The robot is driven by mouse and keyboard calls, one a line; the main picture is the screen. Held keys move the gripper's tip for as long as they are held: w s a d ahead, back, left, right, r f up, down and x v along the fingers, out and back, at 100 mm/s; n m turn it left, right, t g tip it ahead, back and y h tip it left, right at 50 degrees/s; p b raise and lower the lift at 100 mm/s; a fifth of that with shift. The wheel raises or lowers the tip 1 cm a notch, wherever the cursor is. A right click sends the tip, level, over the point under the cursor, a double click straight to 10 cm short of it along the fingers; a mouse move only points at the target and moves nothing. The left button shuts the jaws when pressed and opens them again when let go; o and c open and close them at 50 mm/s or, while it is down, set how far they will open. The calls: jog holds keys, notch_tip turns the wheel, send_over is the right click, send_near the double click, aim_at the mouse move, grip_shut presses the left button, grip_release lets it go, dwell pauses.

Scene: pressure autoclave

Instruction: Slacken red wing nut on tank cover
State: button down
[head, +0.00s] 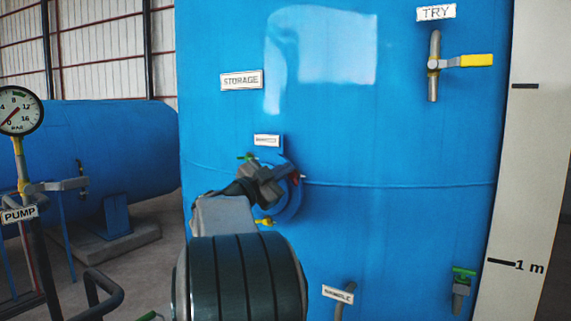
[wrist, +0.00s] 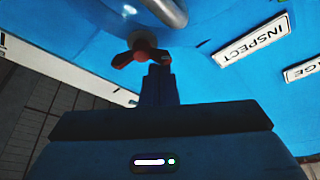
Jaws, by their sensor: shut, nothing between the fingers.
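The red wing nut (wrist: 138,54) shows in the wrist view near the top, with two wings spread to left and right, against the blue tank. My gripper (wrist: 159,68) is shut and empty, its fingertips at the nut's right wing. I cannot tell whether they touch it. In the head view the round blue tank cover (head: 289,208) is partly hidden by my arm. A bit of the red nut (head: 297,178) shows at the cover's right edge. A green wing nut (head: 246,156) is at its upper left and a yellow one (head: 265,221) at its bottom.
A grey curved bar (wrist: 167,10) passes close above the nut in the wrist view. The INSPECT label (wrist: 252,40) is to the right. On the tank (head: 400,130) are a yellow-handled valve (head: 470,61) and a green-handled valve (head: 462,280). A pump gauge (head: 19,112) stands at left.

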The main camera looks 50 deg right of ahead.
jog(key=shift+f, duration=0.1)
jog(key=shift+w+f+n, duration=0.35)
jog(key=shift+n, duration=0.15)
jog(key=shift+n+t+b, duration=0.3)
jog(key=shift+n+t, duration=0.2)
jog(key=shift+n, duration=0.1)
